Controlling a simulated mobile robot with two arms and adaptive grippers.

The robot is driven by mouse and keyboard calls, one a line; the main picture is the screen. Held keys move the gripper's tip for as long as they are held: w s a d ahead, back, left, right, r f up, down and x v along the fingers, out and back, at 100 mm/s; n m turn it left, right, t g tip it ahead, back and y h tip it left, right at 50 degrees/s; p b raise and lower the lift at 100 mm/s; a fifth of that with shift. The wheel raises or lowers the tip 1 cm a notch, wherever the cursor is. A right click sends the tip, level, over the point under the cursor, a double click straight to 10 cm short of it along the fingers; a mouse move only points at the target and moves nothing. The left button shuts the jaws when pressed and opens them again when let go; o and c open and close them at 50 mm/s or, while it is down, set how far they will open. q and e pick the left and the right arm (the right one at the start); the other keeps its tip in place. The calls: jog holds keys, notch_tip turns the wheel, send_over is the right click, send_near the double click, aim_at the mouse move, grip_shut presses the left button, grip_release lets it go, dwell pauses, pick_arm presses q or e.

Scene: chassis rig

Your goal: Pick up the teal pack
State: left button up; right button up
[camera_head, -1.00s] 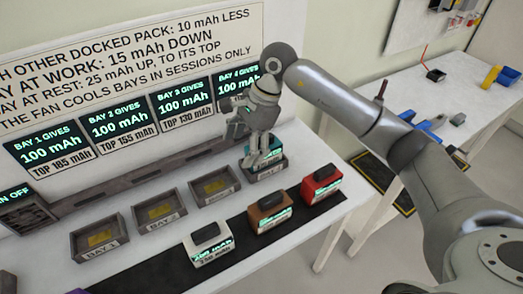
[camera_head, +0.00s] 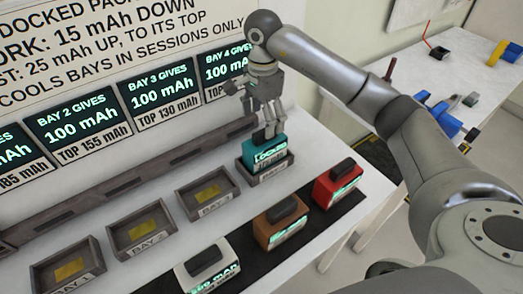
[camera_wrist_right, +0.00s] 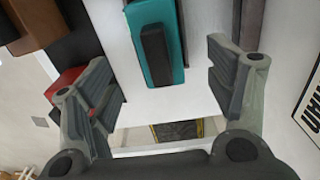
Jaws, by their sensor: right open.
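The teal pack (camera_head: 262,152) sits upright in the bay 4 tray (camera_head: 283,172), with lit lettering on its front. My right gripper (camera_head: 268,128) is above it, pointing down, and its fingers hide the pack's handle in the head view. In the right wrist view the teal pack (camera_wrist_right: 174,40) has a dark handle on top. There the right gripper's two fingers (camera_wrist_right: 168,82) are spread wide, one on each side of the pack's line, with clear gaps. The gripper holds nothing. My left gripper is not in view.
Empty trays for bay 3 (camera_head: 229,205), bay 2 (camera_head: 117,240) and bay 1 (camera_head: 40,279) stand to the left. A white pack (camera_head: 195,283), a brown pack (camera_head: 267,232) and a red pack (camera_head: 325,190) stand on a dark strip (camera_head: 245,262) in front. Bay screens (camera_head: 160,92) line the wall behind.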

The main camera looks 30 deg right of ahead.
aim_at(265, 143)
jog(key=f, duration=0.2)
jog(key=f+p, duration=0.1)
jog(key=f, duration=0.1)
jog(key=shift+s+f, duration=0.1)
jog(key=shift+s, duration=0.25)
jog(key=shift+w+d+f+p, duration=0.1)
jog(key=shift+w+f+p, duration=0.05)
jog(key=shift+f+p, duration=0.4)
notch_tip(265, 143, down, 4)
jog(key=shift+d+r+p, duration=0.15)
jog(key=shift+r+p, duration=0.1)
jog(key=shift+p, duration=0.45)
jog(key=shift+w+f, duration=0.1)
jog(key=shift+f, duration=0.5)
jog(key=c, duration=1.4)
jog(key=shift+r, duration=0.1)
jog(key=shift+c, duration=0.5)
